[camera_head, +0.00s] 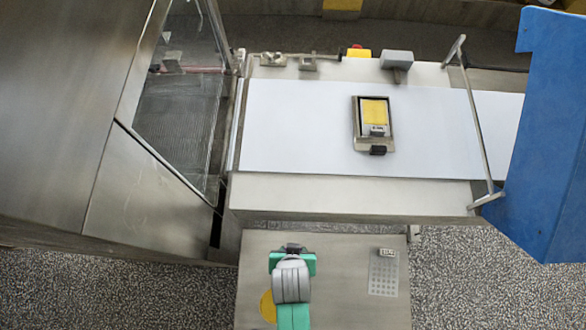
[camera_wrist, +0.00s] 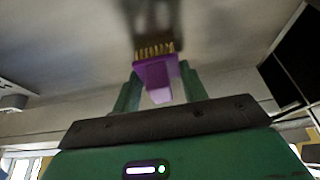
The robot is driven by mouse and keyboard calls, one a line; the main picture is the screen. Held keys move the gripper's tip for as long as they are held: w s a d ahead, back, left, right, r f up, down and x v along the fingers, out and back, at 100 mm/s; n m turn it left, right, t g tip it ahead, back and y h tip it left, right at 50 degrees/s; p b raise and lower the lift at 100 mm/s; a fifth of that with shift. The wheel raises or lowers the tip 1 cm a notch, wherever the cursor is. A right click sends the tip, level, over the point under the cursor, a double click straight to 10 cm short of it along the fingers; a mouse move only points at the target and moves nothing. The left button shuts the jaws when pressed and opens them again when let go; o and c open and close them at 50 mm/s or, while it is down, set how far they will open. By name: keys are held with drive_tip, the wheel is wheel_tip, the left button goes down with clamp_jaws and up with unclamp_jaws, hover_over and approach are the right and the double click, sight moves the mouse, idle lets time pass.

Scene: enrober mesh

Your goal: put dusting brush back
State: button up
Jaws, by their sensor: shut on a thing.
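The dusting brush (camera_wrist: 157,75) is purple with a row of tan bristles at its far end, seen in the wrist view. My gripper (camera_wrist: 160,88) is shut on it, one green finger on each side of the purple body. The bristles point away from the wrist, towards a blurred grey metal surface; I cannot tell whether they touch it. In the head view my gripper (camera_head: 292,262) is above the lower steel table (camera_head: 340,290), and the brush is hidden under it. A yellow round patch (camera_head: 267,305) shows partly beside my arm on that table.
A perforated plate (camera_head: 383,275) lies on the table's right side. Behind is a white belt (camera_head: 290,125) carrying a metal tray (camera_head: 373,143) with a yellow item. A steel machine (camera_head: 110,150) stands left, a blue panel (camera_head: 555,130) right, and a metal rail (camera_head: 474,120) crosses the belt.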

drive_tip(key=o, duration=1.1)
drive_tip(key=p+v, duration=0.1)
drive_tip(key=v, duration=1.1)
drive_tip(key=shift+r+p, duration=0.1)
drive_tip(key=shift+p, duration=0.2)
